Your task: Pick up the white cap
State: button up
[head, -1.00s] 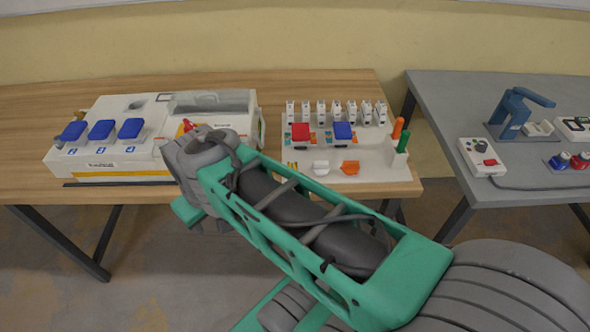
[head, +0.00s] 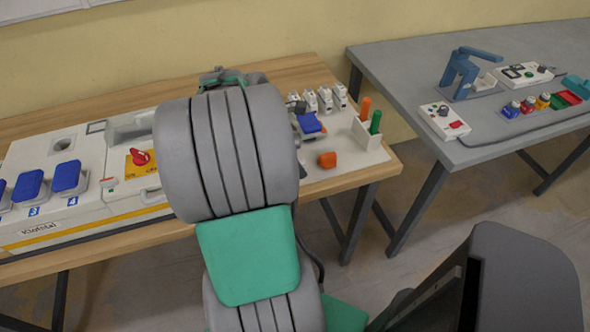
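The white cap is not visible now; my large grey and green arm covers the left part of the white socket board (head: 345,178), where a small white cap showed a second ago, left of the orange cap. The orange cap (head: 327,160) now shows just right of my arm. My gripper is hidden behind my arm, so its fingers and anything between them cannot be seen. Only a bit of my wrist or forearm shows above the thick arm link.
A blue-lidded socket (head: 309,123), several white breakers (head: 325,98), an orange peg (head: 365,108) and a green peg (head: 375,122) stand on the board. A white box with blue lids (head: 68,176) and a red knob (head: 139,157) is left. A grey table (head: 415,75) stands right, across a gap.

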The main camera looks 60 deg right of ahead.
jog(key=x, duration=0.3)
jog(key=shift+c, duration=0.2)
jog(key=c, duration=1.5)
jog(key=shift+r, duration=0.1)
